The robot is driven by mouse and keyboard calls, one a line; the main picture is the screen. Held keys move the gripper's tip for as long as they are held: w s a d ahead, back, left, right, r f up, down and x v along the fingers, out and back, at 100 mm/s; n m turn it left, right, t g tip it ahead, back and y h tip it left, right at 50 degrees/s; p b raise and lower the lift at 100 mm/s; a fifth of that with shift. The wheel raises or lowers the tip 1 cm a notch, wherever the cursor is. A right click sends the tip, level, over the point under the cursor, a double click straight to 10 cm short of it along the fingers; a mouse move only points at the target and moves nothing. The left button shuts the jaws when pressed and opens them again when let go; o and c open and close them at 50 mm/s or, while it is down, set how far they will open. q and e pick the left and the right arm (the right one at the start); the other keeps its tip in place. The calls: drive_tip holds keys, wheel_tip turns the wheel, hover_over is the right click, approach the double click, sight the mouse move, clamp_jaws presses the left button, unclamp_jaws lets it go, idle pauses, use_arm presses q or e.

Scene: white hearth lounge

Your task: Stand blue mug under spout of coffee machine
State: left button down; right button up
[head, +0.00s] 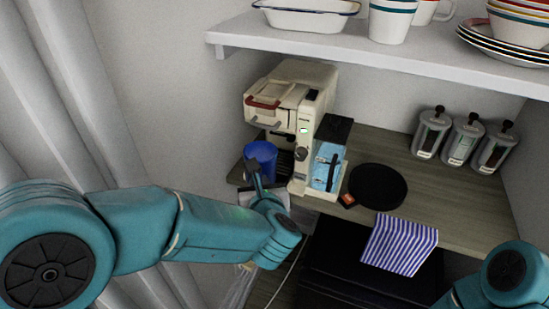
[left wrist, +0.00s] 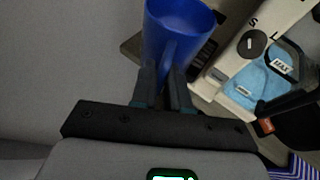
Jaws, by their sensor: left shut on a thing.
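The blue mug (head: 260,152) is upright at the front left of the cream coffee machine (head: 318,80). My left gripper (head: 254,178) is shut on the mug's handle side. In the left wrist view the mug (left wrist: 178,28) stands just beyond the two dark fingers (left wrist: 162,85), with its open top showing. The mug is below the machine's overhanging head, close to the dark drip tray (left wrist: 203,53). The spout itself is hard to make out, and I cannot tell whether the mug's base touches anything. My right gripper is out of view; only part of that arm shows at lower right.
A blue water tank (head: 327,166) is on the machine's right side. A round black plate (head: 378,186), a striped cloth (head: 400,243) and several lidded jars (head: 463,140) are on the wooden counter (head: 385,147). A white shelf (head: 400,49) with dishes hangs above.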

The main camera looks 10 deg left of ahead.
sight(269, 169)
use_arm(q)
drive_tip(key=w, duration=0.3)
drive_tip(key=w+d+p, duration=0.1)
drive_tip(key=w, duration=0.1)
drive_tip(key=shift+w+r, duration=0.1)
drive_tip(key=shift+w, duration=0.1)
drive_tip(key=w+p, duration=0.1)
drive_tip(key=w, duration=0.2)
drive_tip(key=shift+d, duration=0.2)
drive_tip(key=shift+w+d+f, duration=0.1)
drive_tip(key=shift+w+f, duration=0.35)
drive_tip(key=shift+f, duration=0.35)
drive_tip(key=shift+s, duration=0.15)
drive_tip(key=c, duration=1.1)
unclamp_jaws()
drive_tip(key=shift+f, duration=0.15)
drive_tip(key=shift+s, duration=0.1)
